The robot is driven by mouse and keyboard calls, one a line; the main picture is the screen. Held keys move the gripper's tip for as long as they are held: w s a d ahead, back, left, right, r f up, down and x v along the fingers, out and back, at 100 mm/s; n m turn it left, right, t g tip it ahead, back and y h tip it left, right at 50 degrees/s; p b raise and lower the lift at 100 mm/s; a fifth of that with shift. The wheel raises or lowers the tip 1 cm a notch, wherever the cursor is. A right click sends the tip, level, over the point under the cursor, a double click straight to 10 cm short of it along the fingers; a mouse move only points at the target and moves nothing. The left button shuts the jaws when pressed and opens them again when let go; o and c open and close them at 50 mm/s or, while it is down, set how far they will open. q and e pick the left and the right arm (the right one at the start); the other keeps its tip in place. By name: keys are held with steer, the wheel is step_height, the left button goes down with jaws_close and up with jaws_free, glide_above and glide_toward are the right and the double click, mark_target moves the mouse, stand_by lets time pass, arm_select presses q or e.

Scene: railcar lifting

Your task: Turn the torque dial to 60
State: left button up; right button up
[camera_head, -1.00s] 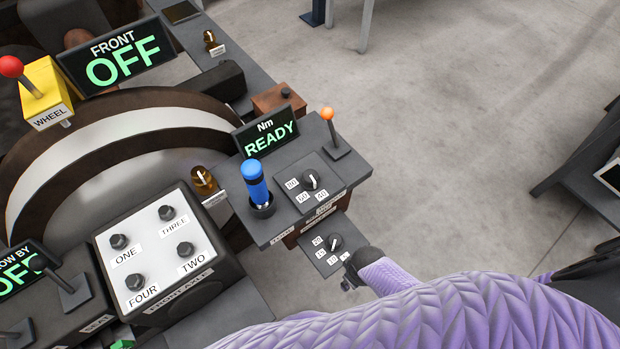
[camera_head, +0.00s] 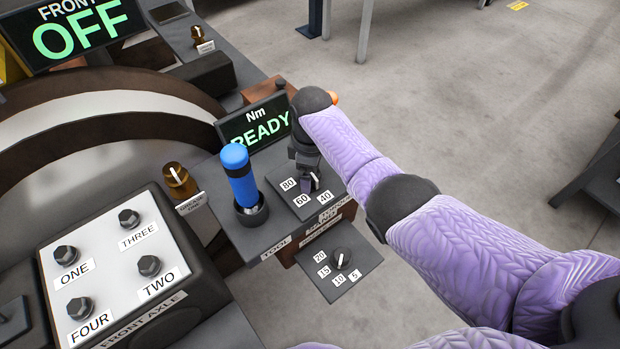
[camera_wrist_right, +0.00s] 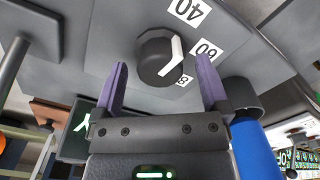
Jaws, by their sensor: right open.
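The torque dial (camera_head: 314,182) is a black knob with a white pointer on a grey plate marked 80, 60 and 40. My right gripper (camera_head: 306,170) is directly over it and hides most of it in the head view. In the right wrist view the dial (camera_wrist_right: 160,58) lies between the purple fingers of my right gripper (camera_wrist_right: 162,82), which are open with a gap on each side. The white mark lies on the side of the 60 (camera_wrist_right: 207,50) and 80 labels; I cannot tell its exact setting. The Nm display (camera_head: 254,124) reads READY. My left gripper is not in view.
A blue tool (camera_head: 238,175) stands upright in its holder just left of the dial. A second dial (camera_head: 341,258), marked 20 to 5, sits on a lower plate. An orange-tipped lever is mostly hidden behind my right arm. A four-bolt panel (camera_head: 108,235) is at lower left.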

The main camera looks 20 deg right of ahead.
steer(key=shift+f, duration=0.5)
steer(key=shift+c, duration=1.1)
steer(key=c, duration=1.1)
steer(key=shift+o, duration=0.2)
steer(key=shift+r+m+p, duration=0.15)
steer(key=shift+m+p, duration=0.3)
steer(key=shift+m, duration=0.35)
steer(key=m+p, duration=0.1)
steer(key=m, duration=0.6)
steer(key=shift+m+p, duration=0.3)
steer(key=shift+p, duration=0.1)
steer(key=shift+m, duration=1)
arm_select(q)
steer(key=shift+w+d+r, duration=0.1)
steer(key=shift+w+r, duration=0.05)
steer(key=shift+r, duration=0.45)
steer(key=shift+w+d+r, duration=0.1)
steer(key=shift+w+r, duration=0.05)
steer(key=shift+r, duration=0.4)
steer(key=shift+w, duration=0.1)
arm_select(e)
steer(key=shift+m, duration=0.4)
